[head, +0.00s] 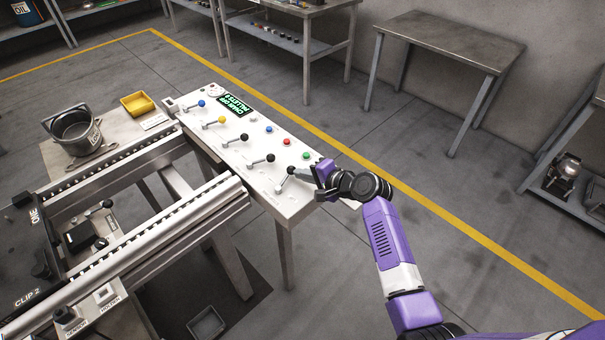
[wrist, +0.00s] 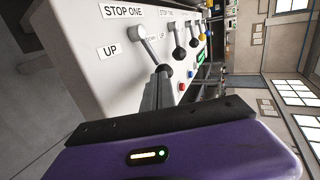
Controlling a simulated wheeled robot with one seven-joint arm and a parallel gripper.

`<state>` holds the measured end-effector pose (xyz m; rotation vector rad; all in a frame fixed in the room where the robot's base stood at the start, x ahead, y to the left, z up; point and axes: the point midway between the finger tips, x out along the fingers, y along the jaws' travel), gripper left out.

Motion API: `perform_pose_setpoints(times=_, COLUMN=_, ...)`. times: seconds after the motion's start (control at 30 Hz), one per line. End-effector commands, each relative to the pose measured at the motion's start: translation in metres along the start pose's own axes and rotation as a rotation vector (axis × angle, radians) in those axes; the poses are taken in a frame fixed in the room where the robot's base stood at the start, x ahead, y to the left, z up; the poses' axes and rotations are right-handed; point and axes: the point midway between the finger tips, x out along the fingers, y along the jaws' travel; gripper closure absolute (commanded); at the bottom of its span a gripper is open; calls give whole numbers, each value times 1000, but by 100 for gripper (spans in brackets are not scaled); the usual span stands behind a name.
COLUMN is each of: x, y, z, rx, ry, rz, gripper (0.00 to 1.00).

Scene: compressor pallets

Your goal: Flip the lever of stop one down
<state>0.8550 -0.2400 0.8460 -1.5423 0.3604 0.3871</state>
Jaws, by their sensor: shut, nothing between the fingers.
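The stop one lever (wrist: 148,48) is the nearest one in the wrist view, a metal shaft under the STOP ONE label (wrist: 123,12). An UP label (wrist: 108,51) is on its left, and a partly covered DOWN label (wrist: 151,37) is beside the shaft. Its knob end is at my fingertips, partly hidden by them. My gripper (wrist: 160,80) is shut with nothing between its fingers, at or very close to the knob; contact cannot be told. In the head view the lever (head: 282,184) is at the panel's near end, with my gripper (head: 299,176) just right of it.
The white control panel (head: 253,185) carries several more levers in a row, with black, yellow and blue knobs. Coloured buttons, including a red one (head: 287,142) and a green one (head: 306,155), run along its right side. A conveyor rail (head: 165,240) lies left of the panel.

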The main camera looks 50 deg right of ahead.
Motion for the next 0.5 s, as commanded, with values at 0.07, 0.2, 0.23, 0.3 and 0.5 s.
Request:
perform_pose_setpoints(times=0.07, x=0, y=0, z=0, rx=0, ry=0, rz=0, gripper=100)
perform_pose_setpoints(times=0.2, x=1, y=-1, z=0, rx=0, ry=0, rz=0, gripper=100)
perform_pose_setpoints(times=0.23, x=2, y=-2, z=-1, rx=-1, ry=0, rz=-1, gripper=100)
perform_pose_setpoints(times=0.3, x=8, y=-5, z=-3, rx=-1, ry=-1, rz=-1, gripper=100)
perform_pose_setpoints(times=0.5, x=26, y=-14, z=-8, rx=-1, ry=0, rz=-1, gripper=100)
